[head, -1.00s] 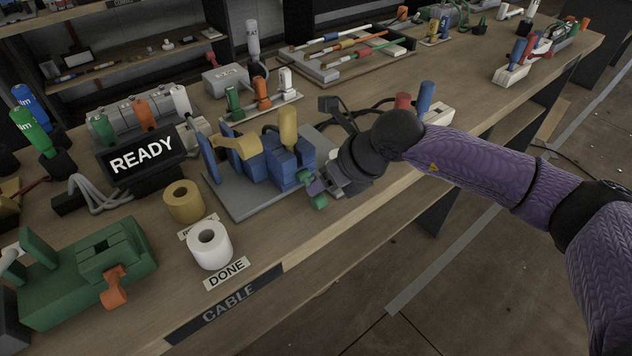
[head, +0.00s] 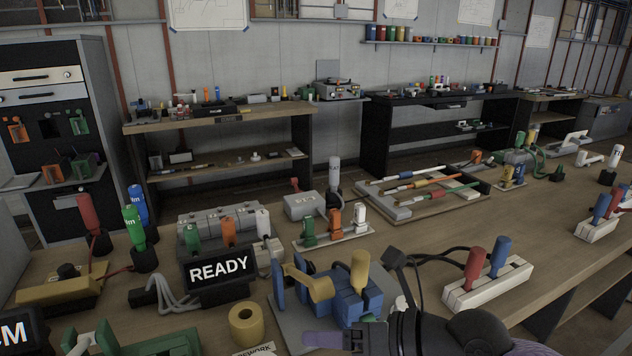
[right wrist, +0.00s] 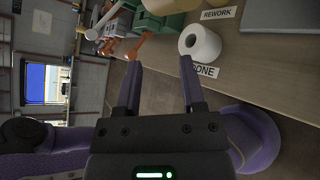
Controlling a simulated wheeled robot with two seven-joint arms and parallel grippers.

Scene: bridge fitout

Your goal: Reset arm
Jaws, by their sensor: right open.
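My right gripper (head: 320,340) shows at the bottom edge of the head view, in front of the blue fixture (head: 345,300), with a purple finger pointing left. In the right wrist view the right gripper (right wrist: 161,70) has its two fingers apart with nothing between them. Past the fingers are the bench edge, a white roll (right wrist: 200,42) and a DONE label (right wrist: 205,71). Most of the right arm is cut off below the head view. My left gripper is in neither view.
A READY sign (head: 218,270) and a yellow roll (head: 246,325) stand left of the fixture. A white block with red and blue handles (head: 488,287) is to its right. A rack with green, orange and white pieces (head: 333,236) is behind it.

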